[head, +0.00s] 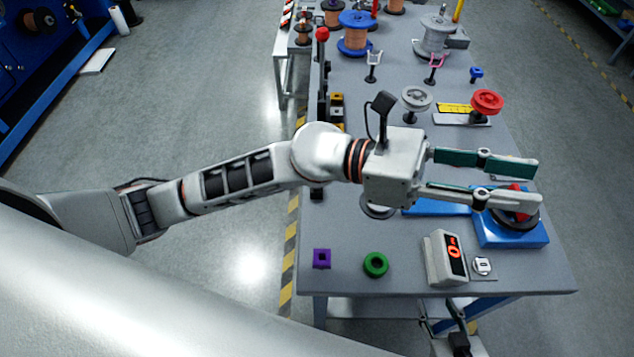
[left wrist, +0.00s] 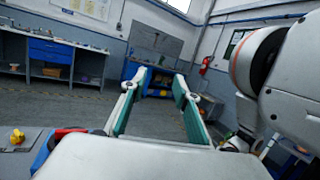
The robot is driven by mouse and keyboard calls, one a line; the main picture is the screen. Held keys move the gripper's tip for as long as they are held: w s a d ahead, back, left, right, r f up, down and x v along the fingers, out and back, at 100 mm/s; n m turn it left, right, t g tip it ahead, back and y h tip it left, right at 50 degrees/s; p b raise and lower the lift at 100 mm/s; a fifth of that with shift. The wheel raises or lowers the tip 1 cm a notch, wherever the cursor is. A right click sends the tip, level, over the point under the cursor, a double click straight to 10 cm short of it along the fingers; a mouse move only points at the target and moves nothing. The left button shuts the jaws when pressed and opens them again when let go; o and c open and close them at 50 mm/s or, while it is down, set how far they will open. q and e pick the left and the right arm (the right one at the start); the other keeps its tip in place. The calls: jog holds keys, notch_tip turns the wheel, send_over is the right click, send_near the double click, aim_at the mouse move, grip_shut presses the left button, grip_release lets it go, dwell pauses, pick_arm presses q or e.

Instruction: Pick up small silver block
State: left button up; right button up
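The small silver block (head: 482,266) lies near the front right of the table, just right of a box with a lit red display. My left gripper (head: 538,180) is open and empty, its two fingers apart and pointing right. It is above the blue base at the table's right side, behind the silver block in the head view. The left wrist view shows the same open fingers (left wrist: 158,92) with nothing between them. My right gripper (head: 436,306) is low at the table's front edge, its fingers apart and partly cut off from clear view.
The display box (head: 446,258) stands close beside the block. A green ring (head: 375,264) and a purple block (head: 321,258) lie to the left. A blue base (head: 512,232) with a dark disc is behind. Pulleys and spools, including a red pulley (head: 487,101), stand farther back.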

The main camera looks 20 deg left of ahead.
pick_arm(q)
jog(key=s+a+f+m+g+y, duration=0.1)
jog(key=a+f+m+y, duration=0.1)
jog(key=f+m+y, duration=0.4)
jog(key=s+a+f+m+g+y, duration=0.1)
jog(key=a+f+m+g+y, duration=0.25)
jog(key=f, duration=0.55)
jog(key=w+a+f+m+t+y, duration=0.1)
jog(key=w+a+f+t+y, duration=0.1)
jog(key=w+a, duration=0.3)
jog(key=w+a+f+m+t+y, duration=0.2)
jog(key=w+a+y, duration=0.3)
jog(key=a, duration=0.5)
jog(key=w+a+f+m+t+y, duration=0.2)
jog(key=w+a+y, duration=0.2)
jog(key=a, duration=0.3)
jog(key=shift+w+a+m, duration=0.25)
jog(key=shift+w+a, duration=0.05)
jog(key=shift+w, duration=0.1)
jog(key=shift+s+d+f, duration=0.1)
jog(key=shift+s+f, duration=0.1)
jog(key=shift+f, duration=1.15)
jog(key=shift+s+d+f, duration=0.1)
jog(key=shift+s+f, duration=0.1)
jog(key=shift+f, duration=1.15)
grip_shut()
